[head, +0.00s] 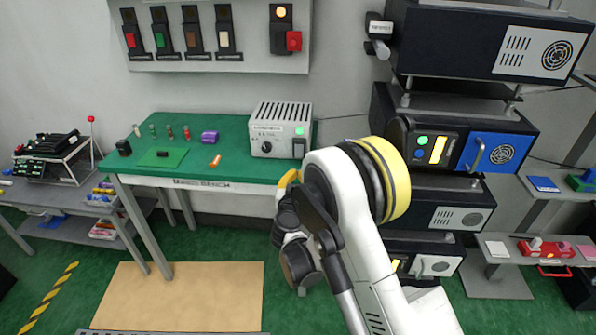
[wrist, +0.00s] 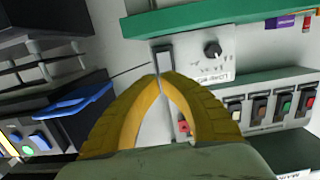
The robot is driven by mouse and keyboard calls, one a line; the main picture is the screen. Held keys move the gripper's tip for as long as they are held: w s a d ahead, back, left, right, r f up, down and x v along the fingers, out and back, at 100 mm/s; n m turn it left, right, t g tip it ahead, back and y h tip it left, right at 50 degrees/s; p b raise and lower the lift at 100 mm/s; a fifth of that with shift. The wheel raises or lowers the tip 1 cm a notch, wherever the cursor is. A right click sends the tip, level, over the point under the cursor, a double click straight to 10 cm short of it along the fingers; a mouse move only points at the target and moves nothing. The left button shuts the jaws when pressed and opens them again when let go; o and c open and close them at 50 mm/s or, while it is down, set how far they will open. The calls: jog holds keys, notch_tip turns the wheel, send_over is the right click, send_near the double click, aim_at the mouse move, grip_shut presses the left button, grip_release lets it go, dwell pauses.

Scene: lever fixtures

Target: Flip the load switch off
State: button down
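The load switch appears to be the dark rocker (head: 299,148) on the right of the front of a grey-white box (head: 278,131) on the green table. A lit green lamp (head: 300,131) sits just above it. In the wrist view, which is upside down, the switch (wrist: 163,59) shows as a pale rocker in a dark frame, just beyond my fingertips. My gripper (wrist: 162,77) has its yellow fingers drawn together at the tips with nothing visible between them. Contact with the switch cannot be told. In the head view my gripper (head: 288,180) is partly hidden by my arm, near the table's front edge.
A dark knob (head: 266,147) is left of the switch. The green table (head: 190,125) holds small coloured parts. A wall panel (head: 210,60) carries several levers and a lit orange lamp. A rack (head: 470,105) of dark units with a blue door stands on the right.

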aim_at(299, 151)
jog(key=w+b, duration=0.1)
jog(key=w, duration=0.2)
jog(key=w+f+b, duration=0.1)
jog(key=w, duration=0.3)
jog(key=w+b, duration=0.1)
jog(key=w, duration=0.3)
jog(key=shift+d+f, duration=0.25)
jog(key=shift+f, duration=0.05)
jog(key=shift+w, duration=0.55)
jog(key=shift+w+f+b, duration=0.2)
jog(key=shift+w+b, duration=0.25)
jog(key=shift+b, duration=0.4)
jog(key=shift+r, duration=0.1)
